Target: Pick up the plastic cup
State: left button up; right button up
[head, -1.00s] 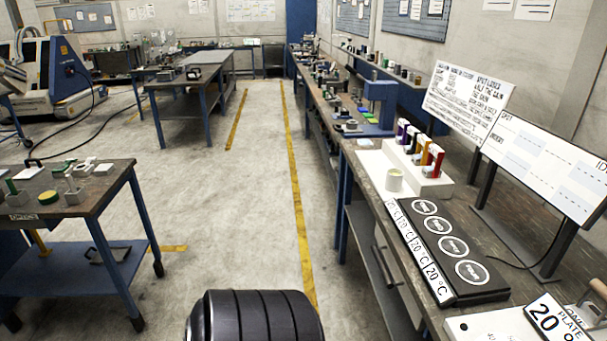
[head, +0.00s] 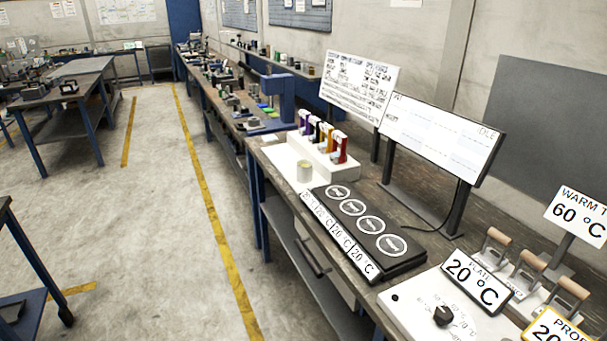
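A small pale cup (head: 304,171) stands upright on the long bench at the right, in front of a white rack. It is the only cup-like thing I can make out; whether it is plastic I cannot tell. Nothing touches it from my side. Neither of my grippers shows in the head view.
The long bench (head: 292,208) carries a white rack (head: 321,155) of coloured handles, a black plate with round pads (head: 375,240), a dial box (head: 430,302) and wooden-handled tools (head: 533,258). Sign boards (head: 440,132) stand behind. The floor (head: 130,220) left of the bench is clear.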

aim_at(305, 168)
jog(key=i+j+u, duration=0.2)
jog(key=i+j, duration=0.15)
jog(key=i, duration=0.15)
jog(key=i+j+u, duration=0.25)
jog(key=i, duration=0.25)
jog(key=i+j+u, duration=0.2)
jog(key=i, duration=0.3)
jog(key=i+u, duration=0.2)
jog(key=i, duration=0.35)
jog(key=i+z, duration=0.15)
jog(key=i, duration=0.3)
jog(key=i+j+z, duration=0.2)
jog(key=i, duration=0.25)
jog(key=i+j+z, duration=0.15)
jog(key=i, duration=0.25)
jog(key=i+j+z, duration=0.2)
jog(key=i, duration=0.25)
jog(key=i+z, duration=0.2)
jog(key=z, duration=0.25)
jog(key=i+j+z, duration=0.15)
jog(key=z, duration=0.3)
jog(key=i+j+z, duration=0.1)
jog(key=z, duration=0.3)
jog(key=i+j+z, duration=0.1)
jog(key=j+z, duration=0.35)
jog(key=i+j+z, duration=0.1)
jog(key=z, duration=0.35)
